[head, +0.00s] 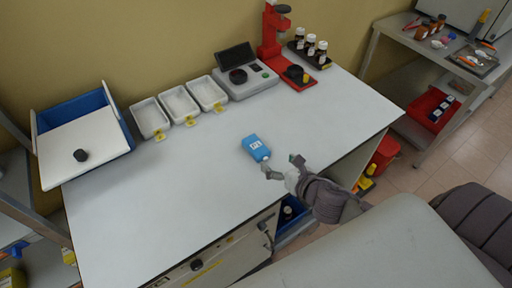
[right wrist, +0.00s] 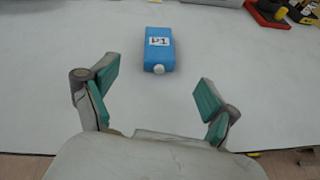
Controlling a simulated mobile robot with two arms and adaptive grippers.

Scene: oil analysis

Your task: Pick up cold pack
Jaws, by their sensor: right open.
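The cold pack (head: 257,148) is a small blue block with a white label and a white cap. It lies on the white tabletop (head: 215,172) near the middle. In the right wrist view the cold pack (right wrist: 158,48) lies ahead of the fingers, its capped end toward me. My right gripper (head: 281,164) is open and empty, just in front of the pack at the table's front side. Its green-padded fingers (right wrist: 152,92) are spread wide in the right wrist view, with bare table between them. My left gripper does not show.
Several white trays (head: 151,118), a scale (head: 246,74) and a red stand (head: 270,38) line the back. Dark bottles (head: 321,52) stand at back right. The table around the pack is clear.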

